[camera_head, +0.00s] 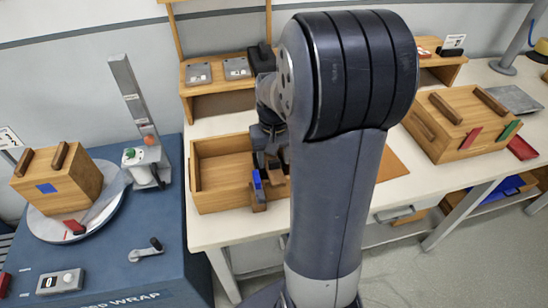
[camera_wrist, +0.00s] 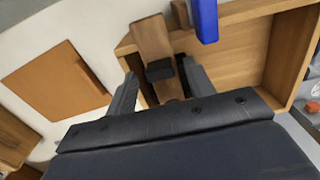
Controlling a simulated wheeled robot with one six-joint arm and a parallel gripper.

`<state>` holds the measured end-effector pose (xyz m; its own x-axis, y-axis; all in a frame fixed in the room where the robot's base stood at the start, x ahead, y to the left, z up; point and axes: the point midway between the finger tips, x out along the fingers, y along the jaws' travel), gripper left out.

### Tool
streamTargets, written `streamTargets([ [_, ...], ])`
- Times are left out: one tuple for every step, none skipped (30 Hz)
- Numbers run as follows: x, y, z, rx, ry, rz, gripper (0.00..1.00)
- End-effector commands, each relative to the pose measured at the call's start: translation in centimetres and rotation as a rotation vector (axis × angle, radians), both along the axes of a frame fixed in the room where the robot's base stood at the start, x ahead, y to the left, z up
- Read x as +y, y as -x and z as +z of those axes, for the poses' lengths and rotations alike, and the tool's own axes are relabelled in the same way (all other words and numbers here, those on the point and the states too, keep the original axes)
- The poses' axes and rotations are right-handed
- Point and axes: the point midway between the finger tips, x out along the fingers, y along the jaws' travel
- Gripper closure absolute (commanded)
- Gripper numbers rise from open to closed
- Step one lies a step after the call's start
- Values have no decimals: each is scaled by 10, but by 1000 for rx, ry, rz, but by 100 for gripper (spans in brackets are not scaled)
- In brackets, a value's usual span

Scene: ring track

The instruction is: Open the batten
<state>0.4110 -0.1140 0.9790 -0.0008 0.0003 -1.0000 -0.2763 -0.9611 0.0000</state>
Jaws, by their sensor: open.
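A wooden batten (camera_wrist: 152,40) shows in the wrist view at the edge of an open wooden crate (camera_head: 212,202), whose floor and walls also show there (camera_wrist: 232,62). A small dark block (camera_wrist: 160,71) lies against the batten's near end. My gripper (camera_wrist: 160,75) is open, with one finger on each side of the batten's near end; I cannot tell whether they touch it. A blue piece (camera_wrist: 205,18) stands beside the batten. In the head view my gripper (camera_head: 270,150) is over the crate's right part, with the blue piece (camera_head: 257,182) just below; my arm hides the crate's right end.
A brown flat panel (camera_wrist: 55,80) lies on the pale bench beside the crate. A shelf (camera_head: 215,87) stands behind. A closed wooden crate (camera_head: 455,130) sits at right. At left, another wooden box (camera_head: 65,185) sits on a round turntable (camera_head: 110,205) beside an upright post (camera_head: 128,90).

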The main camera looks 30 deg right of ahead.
Motion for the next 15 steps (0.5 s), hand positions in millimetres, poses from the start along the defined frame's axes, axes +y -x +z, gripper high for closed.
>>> streamTargets([
  [0,0,-3,1,0,0,49],
  [0,0,-4,0,0,0,49],
  [0,0,-5,0,0,0,49],
  [0,0,-6,0,0,0,49],
  [0,0,-6,0,0,0,49],
  [0,0,-6,-1,0,0,49],
  [0,0,-6,-1,0,0,49],
  [0,0,-6,-1,0,0,49],
  [0,0,-6,-1,0,0,49],
  [0,0,-6,-1,0,0,49],
  [0,0,-6,-1,0,0,49],
  [0,0,-6,-1,0,0,52],
  [0,0,-6,-1,0,0,55],
  [0,0,-6,-1,0,0,57],
  [0,0,-6,-1,0,0,61],
])
